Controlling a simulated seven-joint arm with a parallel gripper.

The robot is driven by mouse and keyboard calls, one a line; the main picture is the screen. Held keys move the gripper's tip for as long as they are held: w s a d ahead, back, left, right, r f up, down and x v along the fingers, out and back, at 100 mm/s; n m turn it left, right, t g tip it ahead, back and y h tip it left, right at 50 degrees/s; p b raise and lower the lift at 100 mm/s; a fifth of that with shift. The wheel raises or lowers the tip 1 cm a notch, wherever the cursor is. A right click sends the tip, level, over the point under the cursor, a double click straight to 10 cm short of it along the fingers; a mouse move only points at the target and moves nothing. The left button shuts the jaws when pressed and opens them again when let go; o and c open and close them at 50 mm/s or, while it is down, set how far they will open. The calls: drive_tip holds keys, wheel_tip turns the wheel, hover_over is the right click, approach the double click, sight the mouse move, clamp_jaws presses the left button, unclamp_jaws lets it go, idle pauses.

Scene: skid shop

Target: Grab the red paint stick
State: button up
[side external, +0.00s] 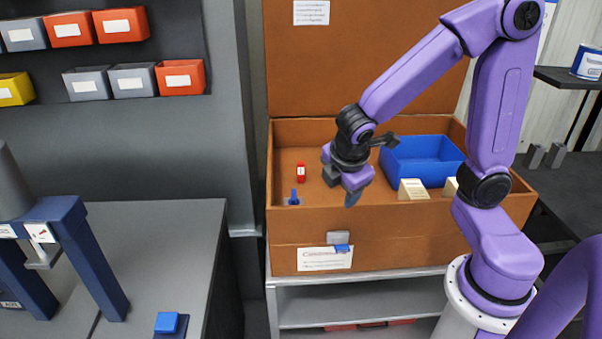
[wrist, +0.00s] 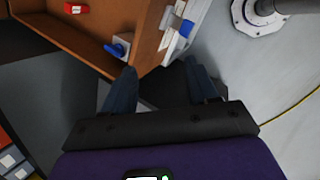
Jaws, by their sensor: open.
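The red paint stick (side external: 301,173) looks like a small red cylinder with a white label. It stands inside the open brown crate (side external: 400,238), towards its left side. In the wrist view the red stick (wrist: 76,8) shows at the top left edge. My gripper (side external: 343,188) is over the crate, to the right of the stick and apart from it. In the wrist view my gripper (wrist: 161,68) has its two fingers spread with nothing between them.
A small blue-handled item (side external: 293,197) sits in front of the stick by the crate's front wall. A blue bin (side external: 422,160) and a cream box (side external: 412,189) are in the crate's right half. The crate's raised lid (side external: 340,70) stands behind. A grey bench (side external: 170,240) is at left.

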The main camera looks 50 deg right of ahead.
drive_tip(key=w+d+f+n+t+h, duration=0.15)
drive_tip(key=w+d, duration=0.25)
drive_tip(key=w, duration=0.4)
drive_tip(key=w+d+f+n+t+h, duration=0.1)
drive_tip(key=w+d+n+h, duration=0.25)
drive_tip(key=w, duration=0.55)
drive_tip(key=n+t+h, duration=0.1)
drive_tip(key=n+t, duration=0.2)
drive_tip(key=n, duration=0.3)
hover_over(301, 166)
drive_tip(key=s+a, duration=0.3)
wheel_tip(301, 166, down, 9)
drive_tip(key=f, duration=0.7)
drive_tip(key=shift+w+d+f, duration=0.15)
drive_tip(key=shift+w+f, duration=0.05)
drive_tip(key=shift+w, duration=0.1)
drive_tip(key=shift+w+d+h, duration=0.3)
drive_tip(key=shift+w+d, duration=0.05)
drive_tip(key=shift+d, duration=0.05)
drive_tip(key=shift+x, duration=3.1)
drive_tip(key=c, duration=1.1)
